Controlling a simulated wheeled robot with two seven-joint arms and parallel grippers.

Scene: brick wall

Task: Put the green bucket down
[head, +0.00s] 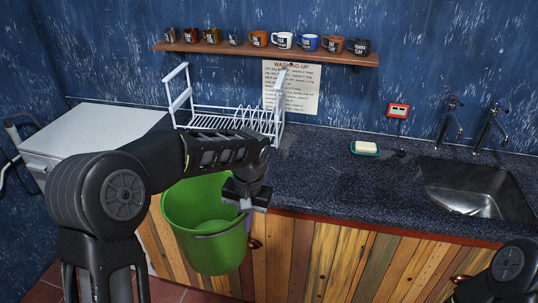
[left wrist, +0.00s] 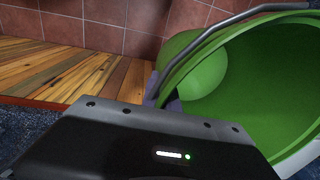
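The green bucket (head: 205,235) is in the air in front of the wooden cabinet, left of centre in the head view, its opening facing up. My left gripper (head: 246,203) is at the right side of its rim and looks shut on it. In the left wrist view the bucket (left wrist: 245,90) fills the right side, with its grey wire handle along the rim. A bit of a finger (left wrist: 168,100) shows against the rim there; the rest of the grip is hidden by the gripper body. Only a dark part of my right arm shows at bottom right; its gripper is out of view.
The dark countertop (head: 320,170) is largely clear. It carries a white dish rack (head: 225,122), a soap dish (head: 365,149) and a sink (head: 478,190). A shelf (head: 300,53) of mugs hangs above. Reddish floor tiles (head: 60,285) show at lower left, below the cabinet (head: 330,260).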

